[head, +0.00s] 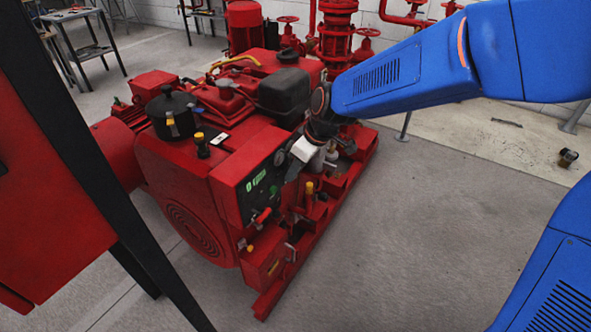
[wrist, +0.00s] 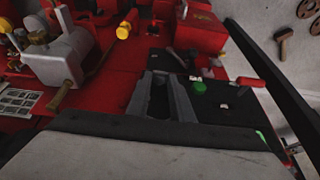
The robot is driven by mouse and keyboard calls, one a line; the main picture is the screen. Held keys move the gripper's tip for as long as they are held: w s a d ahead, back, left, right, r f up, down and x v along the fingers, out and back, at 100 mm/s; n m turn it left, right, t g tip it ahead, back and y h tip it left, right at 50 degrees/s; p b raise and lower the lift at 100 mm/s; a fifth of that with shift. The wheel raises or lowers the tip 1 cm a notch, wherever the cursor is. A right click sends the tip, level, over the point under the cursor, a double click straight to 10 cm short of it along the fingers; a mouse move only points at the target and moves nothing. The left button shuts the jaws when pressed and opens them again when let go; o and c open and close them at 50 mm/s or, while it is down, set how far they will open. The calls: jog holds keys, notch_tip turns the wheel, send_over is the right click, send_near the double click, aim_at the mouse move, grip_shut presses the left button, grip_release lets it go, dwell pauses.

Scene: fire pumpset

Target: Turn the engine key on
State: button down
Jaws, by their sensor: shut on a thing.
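The red engine's dark control panel (head: 262,185) faces right in the head view, with a green-lit display on it. It also shows in the wrist view (wrist: 222,108), with a green button (wrist: 199,87) and a red-handled lever (wrist: 250,82). My gripper (head: 288,172) is at the panel's right side in the head view. In the wrist view its two grey fingers (wrist: 165,78) reach to the panel, left of the green button. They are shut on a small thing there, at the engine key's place. The key itself is hidden by the fingers, so its turn angle cannot be told.
The red engine block (head: 185,170) with a black air filter (head: 284,92) stands close around my gripper. A yellow-capped part (wrist: 123,30) rises beyond the fingers in the wrist view. Grey floor (head: 450,220) is clear to the right.

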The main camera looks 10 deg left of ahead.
jog(key=shift+w, duration=0.1)
jog(key=shift+w+d+f+m+g+y, duration=0.15)
jog(key=shift+w+m+g+y, duration=0.3)
jog(key=shift+g, duration=0.8)
jog(key=shift+w+d+f+m+g+y, duration=0.15)
jog(key=shift+g+y, duration=0.45)
jog(key=shift+g, duration=0.7)
jog(key=shift+w+d+f+m+g+y, duration=0.15)
jog(key=shift+w+m+g+y, duration=0.3)
jog(key=shift+g, duration=0.8)
jog(key=shift+f, duration=0.1)
jog(key=shift+s, duration=0.1)
jog(key=c, duration=1.6)
grip_release()
jog(key=shift+o, duration=0.2)
jog(key=v, duration=1.7)
jog(key=shift+w+d, duration=0.25)
jog(key=shift+w, duration=0.05)
